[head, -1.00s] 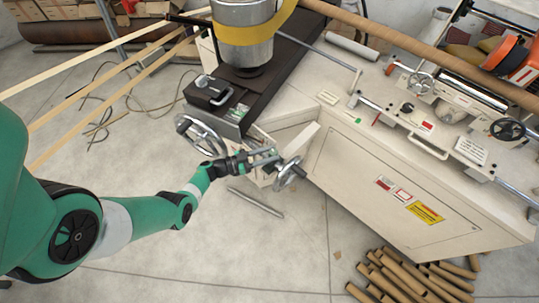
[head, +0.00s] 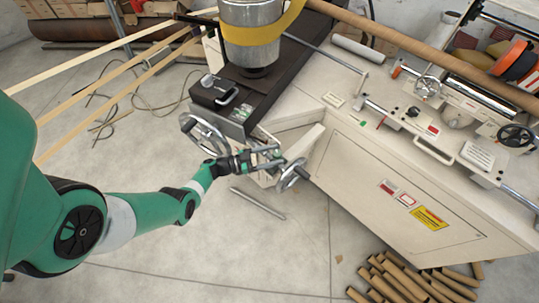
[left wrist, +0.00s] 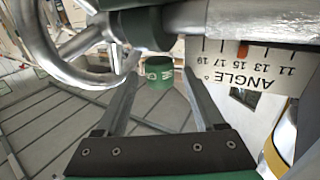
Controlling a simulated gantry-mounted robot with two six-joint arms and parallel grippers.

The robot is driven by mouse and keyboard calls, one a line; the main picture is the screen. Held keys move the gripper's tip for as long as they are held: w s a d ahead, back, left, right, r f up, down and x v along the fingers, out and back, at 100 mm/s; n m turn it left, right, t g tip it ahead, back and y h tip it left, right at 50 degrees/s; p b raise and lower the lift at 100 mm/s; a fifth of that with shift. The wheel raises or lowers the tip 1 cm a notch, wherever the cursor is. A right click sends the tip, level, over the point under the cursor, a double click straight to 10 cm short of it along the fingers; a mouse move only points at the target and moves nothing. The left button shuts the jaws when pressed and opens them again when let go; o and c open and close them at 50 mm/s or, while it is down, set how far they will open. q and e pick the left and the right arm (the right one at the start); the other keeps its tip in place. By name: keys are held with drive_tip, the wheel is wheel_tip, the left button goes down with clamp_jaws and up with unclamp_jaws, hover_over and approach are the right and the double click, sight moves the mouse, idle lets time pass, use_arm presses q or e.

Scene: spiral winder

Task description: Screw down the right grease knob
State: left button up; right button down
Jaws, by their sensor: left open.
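A green grease knob with pale marks (left wrist: 158,72) shows in the left wrist view, beyond and between my left gripper's fingertips (left wrist: 158,82). A darker green cylinder (left wrist: 143,27) shows just above it. I cannot tell for sure which of them is the right grease knob. In the head view my left gripper (head: 274,157) is open at the corner of the winder, between two handwheels. Its fingers are apart with nothing clearly held. Whether they touch the knob is not clear. My right gripper is not in view.
A large handwheel (head: 203,134) is close on the left and a smaller one (head: 292,174) lies just right of the fingertips. An angle scale (left wrist: 245,72) hangs close by. The cream winder cabinet (head: 370,190) fills the right. Cardboard tubes (head: 405,283) lie on the floor.

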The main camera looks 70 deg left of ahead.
use_arm(q)
drive_tip(key=s+p, duration=0.1)
drive_tip(key=s, duration=1)
drive_tip(key=shift+s+a+p, duration=0.25)
drive_tip(key=shift+a+p, duration=0.05)
drive_tip(key=shift+a, duration=0.15)
